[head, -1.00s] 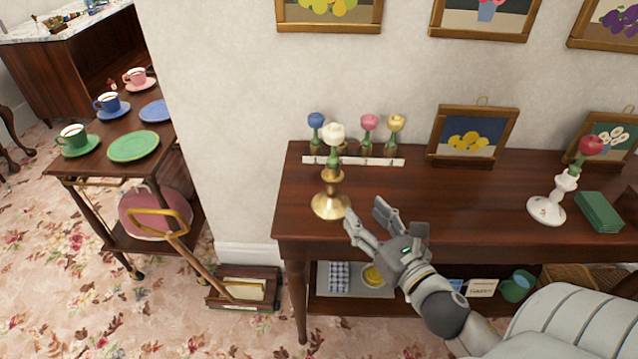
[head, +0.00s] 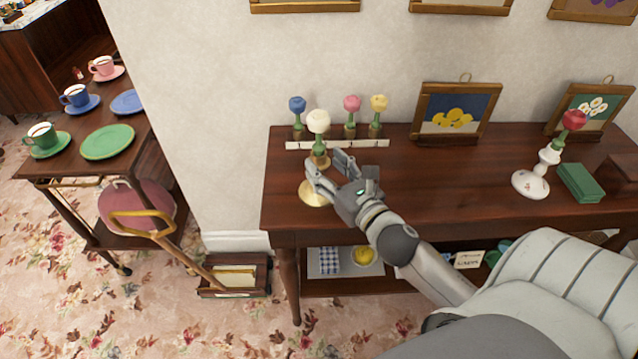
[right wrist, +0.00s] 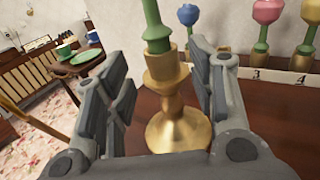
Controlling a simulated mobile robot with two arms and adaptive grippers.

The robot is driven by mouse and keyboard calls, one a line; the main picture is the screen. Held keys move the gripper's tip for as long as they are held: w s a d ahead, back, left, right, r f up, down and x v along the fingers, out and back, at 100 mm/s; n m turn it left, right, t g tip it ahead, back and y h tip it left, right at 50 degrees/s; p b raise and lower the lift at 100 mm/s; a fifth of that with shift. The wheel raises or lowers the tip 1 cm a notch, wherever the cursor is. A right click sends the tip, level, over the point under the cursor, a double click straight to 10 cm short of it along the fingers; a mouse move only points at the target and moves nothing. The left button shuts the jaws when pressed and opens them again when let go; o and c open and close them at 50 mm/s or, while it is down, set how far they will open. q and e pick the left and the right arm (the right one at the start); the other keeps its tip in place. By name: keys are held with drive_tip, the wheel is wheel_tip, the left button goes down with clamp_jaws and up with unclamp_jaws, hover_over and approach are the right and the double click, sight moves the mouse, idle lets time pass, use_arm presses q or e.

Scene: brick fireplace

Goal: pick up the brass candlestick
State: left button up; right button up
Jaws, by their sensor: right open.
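The brass candlestick (head: 313,193) stands upright on the left end of the dark wooden side table (head: 420,200). It holds a green stem topped with a white flower-shaped piece (head: 318,121). My right gripper (head: 328,168) is open at the candlestick and hides part of its stem in the head view. In the right wrist view, the candlestick (right wrist: 168,97) stands between the two open fingers of my right gripper (right wrist: 160,85), with gaps visible on both sides. My left gripper is not in view.
Behind the candlestick is a white numbered strip (head: 345,144) with blue, pink and yellow flower pieces. A framed picture (head: 455,113), a white candlestick (head: 532,184) and a green stack (head: 580,183) stand to the right. A tea cart (head: 60,180) is at left.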

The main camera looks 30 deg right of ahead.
sight(323, 159)
drive_tip(key=w, duration=0.3)
drive_tip(key=shift+w+d+r+p, duration=0.1)
drive_tip(key=shift+w+d+p, duration=0.1)
drive_tip(key=shift+w+p, duration=0.1)
drive_tip(key=shift+w, duration=0.2)
clamp_jaws()
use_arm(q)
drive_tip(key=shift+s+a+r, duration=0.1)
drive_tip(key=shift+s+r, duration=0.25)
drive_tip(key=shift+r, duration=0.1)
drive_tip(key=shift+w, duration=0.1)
use_arm(e)
drive_tip(key=shift+w+r, duration=0.1)
drive_tip(key=shift+r, duration=0.1)
